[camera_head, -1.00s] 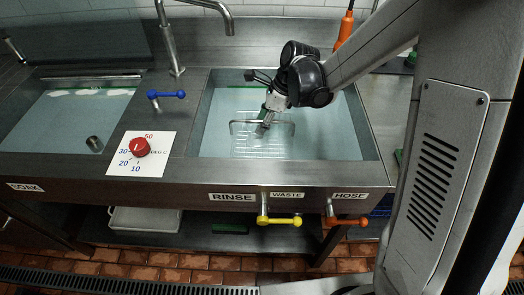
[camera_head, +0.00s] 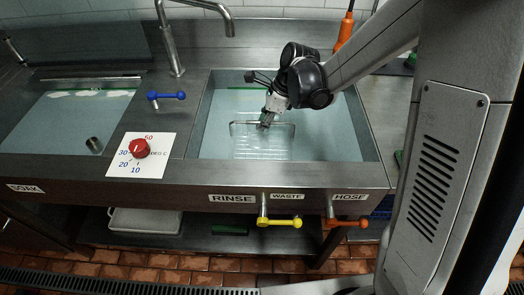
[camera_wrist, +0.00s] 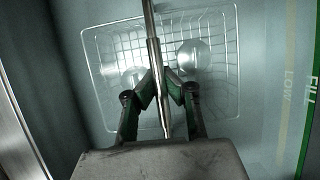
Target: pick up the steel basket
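The steel basket (camera_head: 262,146) is a wire basket in the rinse sink, with a handle bar standing above it. In the wrist view the wire basket (camera_wrist: 105,45) lies below my gripper, and its handle bar runs between my fingers. My gripper (camera_head: 265,124) is over the middle of the basket. In the wrist view the fingertips of my gripper (camera_wrist: 158,84) are pressed in from both sides on the bar. Two clear round items, perhaps glasses, are in the basket. I cannot tell whether the basket touches the sink floor.
The rinse sink's steel rim (camera_head: 290,174) surrounds the basket. A faucet (camera_head: 172,45) stands at the back left. A red dial (camera_head: 139,149) and a blue lever (camera_head: 166,95) sit left of the sink. Yellow (camera_head: 279,222) and orange (camera_head: 346,222) valve handles stick out in front.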

